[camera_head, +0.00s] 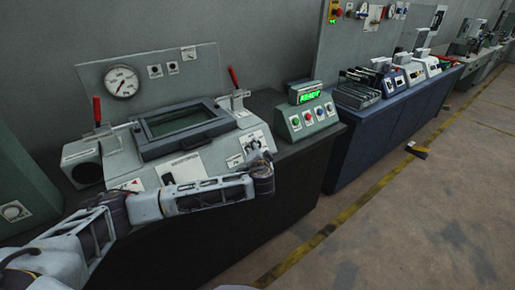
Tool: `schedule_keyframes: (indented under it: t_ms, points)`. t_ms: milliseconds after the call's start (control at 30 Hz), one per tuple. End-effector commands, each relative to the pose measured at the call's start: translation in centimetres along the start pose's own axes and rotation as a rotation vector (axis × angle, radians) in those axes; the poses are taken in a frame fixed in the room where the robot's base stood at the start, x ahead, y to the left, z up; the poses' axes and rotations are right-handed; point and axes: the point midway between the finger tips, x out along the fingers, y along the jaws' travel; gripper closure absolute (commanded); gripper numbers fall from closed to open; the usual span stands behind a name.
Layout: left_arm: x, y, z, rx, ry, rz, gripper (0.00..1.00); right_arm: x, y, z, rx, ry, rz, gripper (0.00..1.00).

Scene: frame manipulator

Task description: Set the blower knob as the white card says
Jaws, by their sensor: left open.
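The grey machine (121,165) has a hinged frame with a dark window (180,121). A knob on a pale plate (252,141) is at the right of its sloped front, partly hidden by my gripper; I cannot tell its setting or whether it is the blower knob. A smaller pale label (234,160) is near the knob. My left arm reaches across the front, and my left gripper (262,157) is open at the knob plate; contact is unclear. My right gripper is out of view.
Levers with red grips (97,109) stand at the machine's sides. A green control box (309,118) with coloured buttons and a lit display is at the right. Clear floor (420,215) lies further right.

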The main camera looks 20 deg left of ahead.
Motion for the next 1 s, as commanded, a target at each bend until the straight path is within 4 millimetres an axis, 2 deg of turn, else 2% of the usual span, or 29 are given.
schedule_keyframes:
  t_ms: [333,800,1000]
  points:
    - [3.0,0.0,0.0,0.001,-0.001,0.000,0.43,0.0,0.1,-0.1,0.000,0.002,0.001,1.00]
    - [3.6,0.0,0.0,0.000,-0.001,0.000,0.43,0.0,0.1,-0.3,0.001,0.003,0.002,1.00]
    - [3.6,0.0,0.0,0.000,-0.001,0.000,0.68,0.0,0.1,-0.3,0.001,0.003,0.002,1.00]
